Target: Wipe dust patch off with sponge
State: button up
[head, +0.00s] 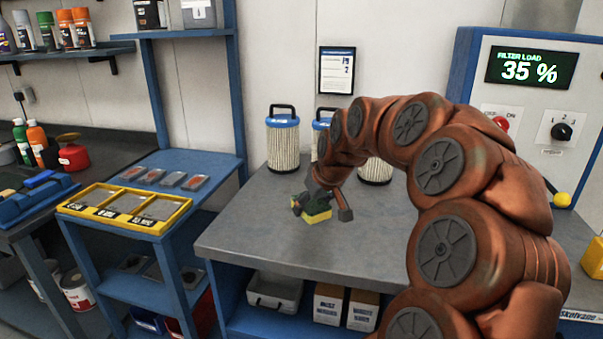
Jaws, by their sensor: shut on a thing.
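My gripper (316,203) is shut on a sponge (318,217) with a yellow lower layer and a dark green top. The sponge is at the grey bench top (250,242), left of the middle of the bench. I cannot tell whether it touches the surface or is just above it. My arm reaches in from the right and hides much of the bench's right side. I cannot make out a dust patch on the visible part of the bench top.
Several filter cartridges, one of them (283,140) in full view, stand at the back of the bench. A yellow-framed tray (75,208) sits on a blue stand at the left. A control panel (535,100) reading 35 % rises at the right. The bench's front left is clear.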

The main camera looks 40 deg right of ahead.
jog(key=shift+r, duration=0.8)
